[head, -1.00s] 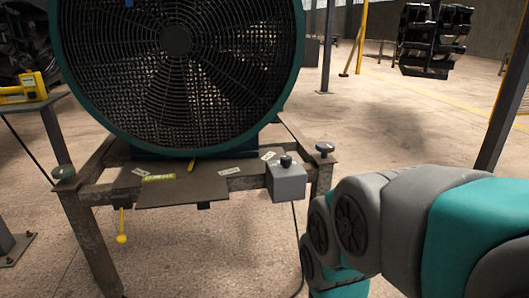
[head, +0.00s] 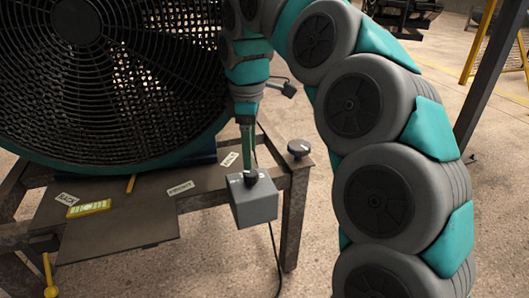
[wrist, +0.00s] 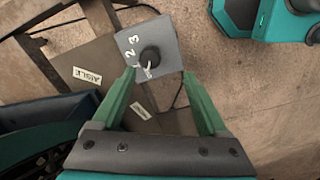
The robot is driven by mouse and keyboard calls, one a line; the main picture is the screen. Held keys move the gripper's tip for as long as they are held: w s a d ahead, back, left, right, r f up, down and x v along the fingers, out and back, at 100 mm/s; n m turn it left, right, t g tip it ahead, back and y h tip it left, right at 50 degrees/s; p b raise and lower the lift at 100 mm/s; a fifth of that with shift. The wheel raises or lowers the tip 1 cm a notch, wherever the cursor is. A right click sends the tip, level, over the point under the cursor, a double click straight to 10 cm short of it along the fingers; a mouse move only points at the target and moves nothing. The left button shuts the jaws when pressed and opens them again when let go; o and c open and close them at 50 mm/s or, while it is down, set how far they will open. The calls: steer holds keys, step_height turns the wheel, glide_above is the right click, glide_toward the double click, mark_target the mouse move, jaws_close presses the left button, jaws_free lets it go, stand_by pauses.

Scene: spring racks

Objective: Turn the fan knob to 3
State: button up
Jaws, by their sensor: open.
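The fan's control box (head: 254,207) is grey and sits at the front edge of the stand, with a dark round knob (head: 251,179) on its top. In the wrist view the knob (wrist: 150,55) shows from above, with white numerals including 2 and 3 to its upper left. A white mark shows at the knob's lower edge; its exact setting is hard to read. My gripper (wrist: 159,74) is open, its green fingers apart on either side below the knob in that view. In the head view my gripper (head: 249,165) points down just over the knob, and contact is unclear.
The large caged fan (head: 100,80) stands behind the box on a metal stand (head: 120,210) with small labels and a yellow-green level (head: 88,208). A cable hangs below the box.

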mark_target(251, 172)
steer(key=shift+w+r, duration=0.2)
steer(key=shift+w, duration=0.5)
steer(key=shift+w+f, duration=0.15)
steer(key=shift+w, duration=0.1)
steer(key=shift+s+f, duration=0.1)
steer(key=shift+f, duration=3.7)
steer(key=shift+c, duration=0.4)
jaws_close()
